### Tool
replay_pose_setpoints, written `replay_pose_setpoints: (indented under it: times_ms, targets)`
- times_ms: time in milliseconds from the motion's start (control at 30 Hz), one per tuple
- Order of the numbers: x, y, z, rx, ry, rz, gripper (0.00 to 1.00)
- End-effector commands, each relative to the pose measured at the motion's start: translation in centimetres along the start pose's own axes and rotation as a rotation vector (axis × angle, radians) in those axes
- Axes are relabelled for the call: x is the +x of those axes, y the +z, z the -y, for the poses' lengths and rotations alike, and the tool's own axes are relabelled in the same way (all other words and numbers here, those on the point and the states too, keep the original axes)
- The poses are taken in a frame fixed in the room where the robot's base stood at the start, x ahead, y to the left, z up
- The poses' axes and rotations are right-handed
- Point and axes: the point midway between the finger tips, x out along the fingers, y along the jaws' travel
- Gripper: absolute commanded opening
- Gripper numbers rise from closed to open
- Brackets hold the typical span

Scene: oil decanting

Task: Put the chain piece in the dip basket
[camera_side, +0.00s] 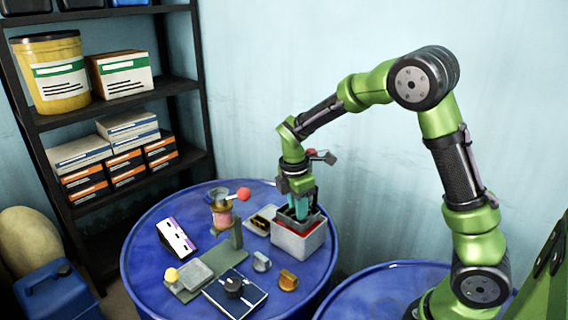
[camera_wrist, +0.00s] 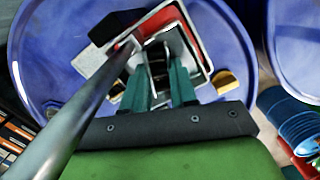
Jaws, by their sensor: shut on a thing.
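My gripper (camera_side: 303,210) points down into the top of a grey box with a red interior (camera_side: 298,240). In the wrist view its two teal fingers (camera_wrist: 158,78) are shut on a dark, segmented piece that looks like the chain piece (camera_wrist: 157,58). Grey metal walls that look like the dip basket (camera_wrist: 187,52) stand around the piece inside the box. The fingers hide part of the piece, so I cannot tell whether it touches the basket floor. A grey rod (camera_wrist: 75,110) crosses the wrist view close to the camera.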

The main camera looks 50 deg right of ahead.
Motion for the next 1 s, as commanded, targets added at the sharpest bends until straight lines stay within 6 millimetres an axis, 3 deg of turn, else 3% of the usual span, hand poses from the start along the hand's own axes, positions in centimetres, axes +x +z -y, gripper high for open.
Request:
replay_pose_setpoints:
  times_ms: [133,167,333,667,767,1000]
  targets:
    - [0.2,0.0,0.0,0.000,0.000,0.000,0.00]
    - [0.3,0.0,0.0,0.001,-0.001,0.000,0.28]
    - [0.2,0.0,0.0,0.000,0.000,0.000,0.53]
    - [-0.1,0.0,0.0,-0.001,0.002,-0.001,0.53]
    - [-1.3,-0.1,-0.1,-0.002,0.004,-0.002,0.53]
    - [-6.3,-0.1,-0.1,0.000,0.006,-0.003,0.53]
